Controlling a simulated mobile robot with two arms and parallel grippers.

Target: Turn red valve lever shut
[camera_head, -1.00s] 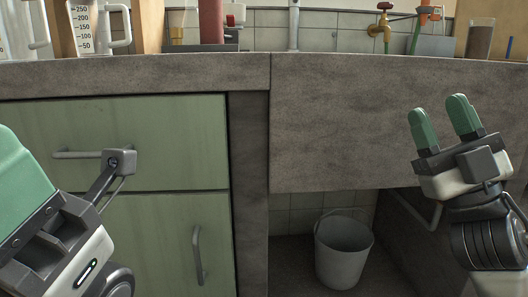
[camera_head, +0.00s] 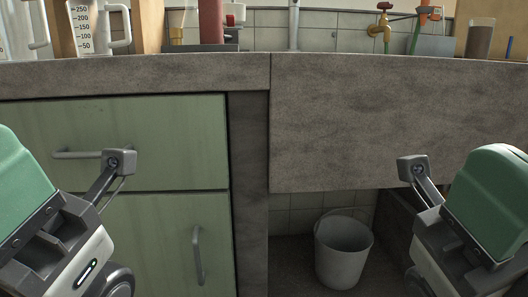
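A brass tap (camera_head: 381,30) with a small dark red handle (camera_head: 385,6) stands at the back of the bench, right of centre, cut by the top edge. A small red part (camera_head: 230,20) shows beside a white fitting left of centre; I cannot tell which is the valve lever. My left gripper (camera_head: 15,165) is at the lower left, before the green drawers. My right gripper (camera_head: 490,195) is at the lower right, below the bench top. Both are well apart from the tap.
The concrete bench front (camera_head: 390,120) lies between my grippers and the back fittings. Measuring jugs (camera_head: 90,28) stand at the left and a glass (camera_head: 479,40) at the right. A bucket (camera_head: 343,250) stands under the bench. Green drawers (camera_head: 170,140) have protruding handles.

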